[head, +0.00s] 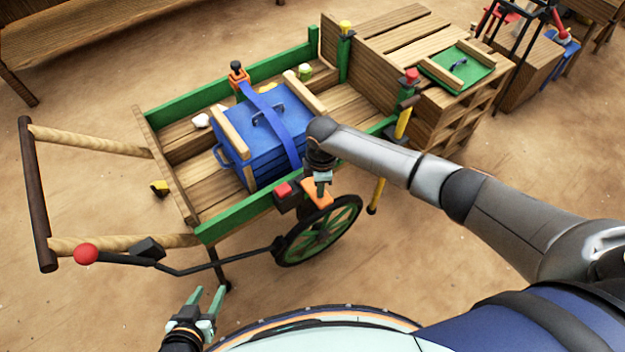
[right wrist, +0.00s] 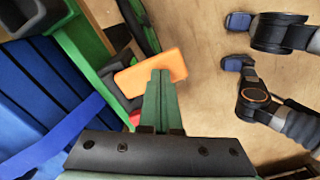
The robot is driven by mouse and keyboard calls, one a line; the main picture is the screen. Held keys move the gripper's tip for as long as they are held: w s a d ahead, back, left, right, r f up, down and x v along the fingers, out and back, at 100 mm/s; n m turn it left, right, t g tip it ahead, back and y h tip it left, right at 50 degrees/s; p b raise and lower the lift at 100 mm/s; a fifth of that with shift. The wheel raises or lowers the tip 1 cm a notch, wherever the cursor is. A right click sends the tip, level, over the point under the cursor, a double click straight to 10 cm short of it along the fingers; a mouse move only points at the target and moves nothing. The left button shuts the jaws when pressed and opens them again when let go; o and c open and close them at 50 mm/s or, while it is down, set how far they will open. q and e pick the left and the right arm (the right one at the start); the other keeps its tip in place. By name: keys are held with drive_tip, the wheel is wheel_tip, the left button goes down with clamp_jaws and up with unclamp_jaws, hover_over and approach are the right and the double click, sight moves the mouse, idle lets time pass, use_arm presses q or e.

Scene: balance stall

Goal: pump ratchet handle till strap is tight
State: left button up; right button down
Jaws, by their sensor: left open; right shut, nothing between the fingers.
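A blue strap (head: 271,118) runs over the blue chest (head: 288,103) in the cart, from an orange-and-black fitting (head: 238,76) on the far rail to the near side. I cannot tell how taut it is. On the near rail is a dark ratchet block with a red button (head: 284,190). Its orange handle (head: 318,194) sticks out beside it, above the wheel. My right gripper (head: 321,190) is shut and empty, its fingertips at the orange handle (right wrist: 135,77), overlapping it in the right wrist view. My left gripper (head: 208,290) is open and empty, low in front of the cart.
The wooden cart with green rails (head: 235,218) has a spoked wheel (head: 318,232) and a red-knobbed lever (head: 86,254) on the near side. A slatted crate (head: 445,125) with a green board stands behind right. A bench (head: 150,30) is at the back. Sandy floor at front left is clear.

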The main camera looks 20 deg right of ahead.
drive_tip(key=shift+s+r+p, duration=0.1)
drive_tip(key=shift+r+p, duration=2.5)
drive_tip(key=shift+r, duration=0.05)
drive_tip(key=shift+r, duration=0.1)
wheel_tip(320, 180, up, 5)
drive_tip(key=p, duration=0.4)
drive_tip(key=shift+p, duration=0.35)
